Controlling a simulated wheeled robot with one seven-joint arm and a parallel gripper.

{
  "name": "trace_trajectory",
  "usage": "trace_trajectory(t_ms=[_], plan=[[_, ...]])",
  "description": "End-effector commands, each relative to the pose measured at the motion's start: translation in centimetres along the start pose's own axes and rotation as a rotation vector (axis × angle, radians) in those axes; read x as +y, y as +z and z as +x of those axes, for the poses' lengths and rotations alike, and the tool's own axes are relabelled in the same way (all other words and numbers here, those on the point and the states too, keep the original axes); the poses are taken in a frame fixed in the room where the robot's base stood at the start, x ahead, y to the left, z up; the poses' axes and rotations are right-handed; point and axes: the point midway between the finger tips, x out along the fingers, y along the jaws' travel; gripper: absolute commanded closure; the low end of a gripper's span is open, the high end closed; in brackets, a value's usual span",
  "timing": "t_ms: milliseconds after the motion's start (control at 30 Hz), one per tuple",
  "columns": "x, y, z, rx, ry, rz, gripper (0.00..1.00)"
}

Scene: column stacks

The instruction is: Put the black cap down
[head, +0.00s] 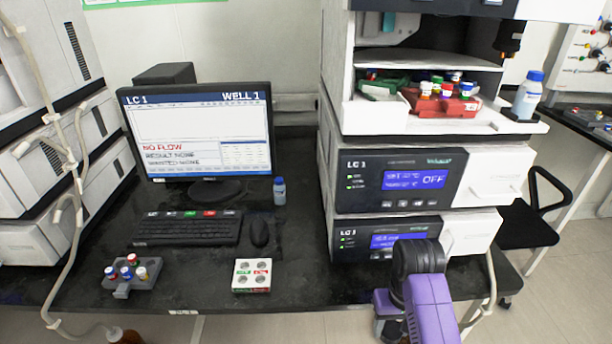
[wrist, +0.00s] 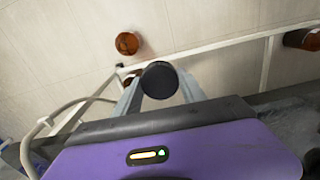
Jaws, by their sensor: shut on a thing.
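The black cap (wrist: 160,74) is a dark round piece in the middle of the wrist view. My gripper (wrist: 159,90) is shut on it, with one pale finger on each side. The cap is held in the air, with the floor behind it. In the head view my purple and black arm stands at the front right, before the lower LC 1 unit. I cannot make out the cap or the fingertips there.
Amber bottles (wrist: 127,43) and (wrist: 302,39) show beyond the cap, near a pale frame. On the bench are a grey vial rack (head: 131,275), a white tray (head: 251,276), a keyboard (head: 186,229) and a small blue-capped bottle (head: 279,192). Bench around the white tray is clear.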

Motion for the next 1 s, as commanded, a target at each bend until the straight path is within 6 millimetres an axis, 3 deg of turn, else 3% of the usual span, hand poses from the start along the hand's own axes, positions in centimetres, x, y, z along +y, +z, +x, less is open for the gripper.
trace_trajectory(t_ms=[133,400,567,1000], plan=[[-0.2,0.5,-0.7,0.024,0.000,-0.002,0.89],[-0.1,6.3,1.6,0.027,-0.001,-0.001,0.89],[-0.1,8.5,2.8,0.010,-0.001,-0.001,0.89],[0.0,9.0,2.7,0.000,-0.001,0.002,0.89]])
